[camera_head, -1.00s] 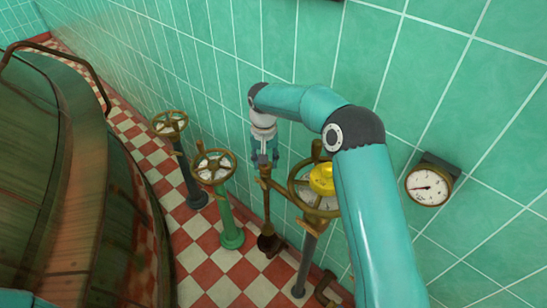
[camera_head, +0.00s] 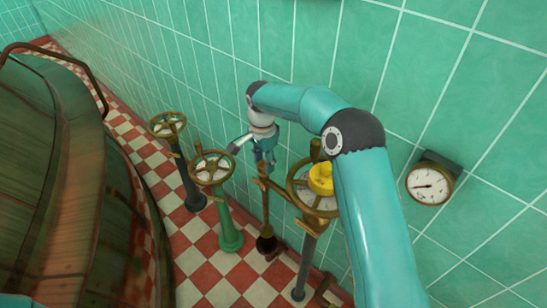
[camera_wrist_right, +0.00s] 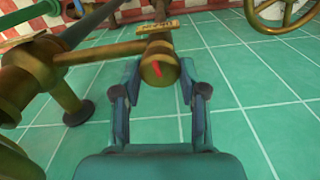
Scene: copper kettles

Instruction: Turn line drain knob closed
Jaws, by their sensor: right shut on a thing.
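The drain knob (camera_wrist_right: 158,70) is a brass cylinder with a red mark on its end, in the middle of the right wrist view. My right gripper (camera_wrist_right: 158,82) has one finger on each side of it and is shut on it. In the head view my right gripper (camera_head: 264,164) points down at the top of a thin brass pipe (camera_head: 265,210), and the knob is mostly hidden there. My left gripper is not in view.
Valve posts with brass handwheels stand on both sides: a green one (camera_head: 228,220), a dark one (camera_head: 190,180) and one with a yellow hub (camera_head: 320,178). A gauge (camera_head: 430,185) hangs on the tiled wall. A large copper kettle (camera_head: 60,170) fills the left.

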